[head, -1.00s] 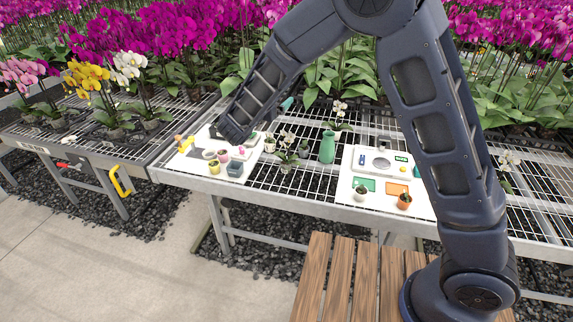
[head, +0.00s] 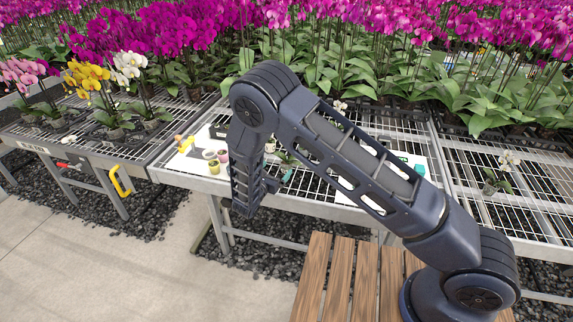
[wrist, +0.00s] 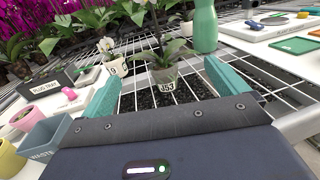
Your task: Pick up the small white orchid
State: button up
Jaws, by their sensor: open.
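In the wrist view, a potted orchid (wrist: 163,55) with green leaves and a grey pot labelled 353 stands ahead of and between my gripper's teal fingertips; its top is cut off. A small orchid with white blooms (wrist: 106,46) in a pale labelled pot (wrist: 117,67) stands behind it to the left. My gripper (wrist: 168,92) is open, with nothing held. In the head view my arm hides most of these plants; some leaves (head: 287,158) show beside the gripper (head: 280,180). Another small white orchid (head: 508,161) stands on the bench at right.
A green bottle (wrist: 204,27) stands behind right of the labelled pot. A blue-grey waste bin (wrist: 46,138), a pink pot (wrist: 23,118) and a dark plug tray (wrist: 52,82) are at left. Larger white orchids (head: 130,64) stand on the left bench. Wire mesh surrounds the pots.

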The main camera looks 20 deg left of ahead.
aim_at(285, 158)
jog(key=w, duration=0.2)
jog(key=w+d, duration=0.1)
jog(key=w, duration=0.2)
jog(key=shift+w, duration=0.25)
jog(key=shift+w+d+f, duration=0.15)
jog(key=shift+w, duration=0.7)
jog(key=shift+w+d+f, duration=0.1)
jog(key=shift+w+d, duration=0.1)
jog(key=shift+w, duration=0.65)
jog(key=shift+w+d+f, duration=0.15)
jog(key=shift+w, duration=0.7)
jog(key=c, duration=1.3)
jog(key=shift+r, duration=0.1)
notch_tip(285, 158, up, 20)
